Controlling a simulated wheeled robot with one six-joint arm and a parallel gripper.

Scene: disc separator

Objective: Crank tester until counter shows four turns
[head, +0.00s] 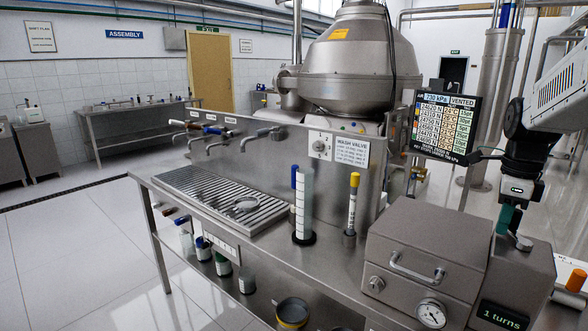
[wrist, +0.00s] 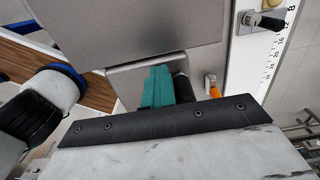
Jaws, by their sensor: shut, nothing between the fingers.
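The tester is a steel box (head: 430,240) at the front right, with a bar handle and a round gauge (head: 430,314). Its counter (head: 503,316) reads "1 turns" in green. My gripper (head: 504,219), with teal fingers, points down over the right end of the tester, beside a small metal crank part (head: 523,242) on its top. In the wrist view the teal fingers (wrist: 157,88) are together and empty, next to a dark upright grip (wrist: 181,87). I cannot tell whether they touch it. The crank's arm is mostly hidden.
A screen (head: 446,122) stands behind the tester, close to my arm. A tall cylinder (head: 304,205) and a yellow-capped tube (head: 353,203) stand left of the tester. A slotted drain tray (head: 200,195) lies farther left. Clear floor is at the left.

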